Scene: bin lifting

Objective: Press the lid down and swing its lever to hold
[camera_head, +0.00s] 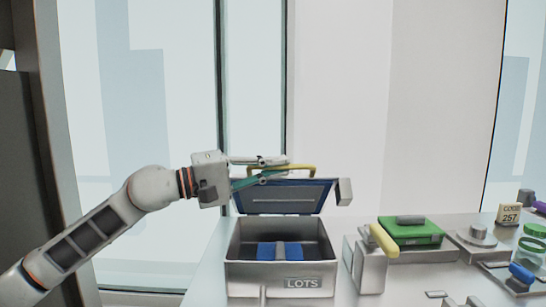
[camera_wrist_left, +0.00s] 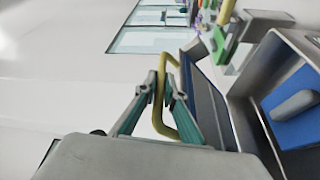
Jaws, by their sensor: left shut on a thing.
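The grey metal bin (camera_head: 243,271), labelled LOTS, stands open on the table. Its lid (camera_head: 328,201) is raised above the back of the bin, its dark, blue-edged underside facing the head camera. My left gripper (camera_head: 285,170) is shut on the yellow handle (camera_head: 312,167) on top of the lid. In the left wrist view, the two fingers (camera_wrist_left: 160,95) sit on either side of the yellow bar (camera_wrist_left: 188,131). A lever with a yellow grip (camera_head: 384,239) stands on a grey block (camera_head: 371,272) just right of the bin. My right gripper is out of view.
A blue item (camera_head: 265,251) lies inside the bin, also visible in the left wrist view (camera_wrist_left: 300,125). A window stands behind.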

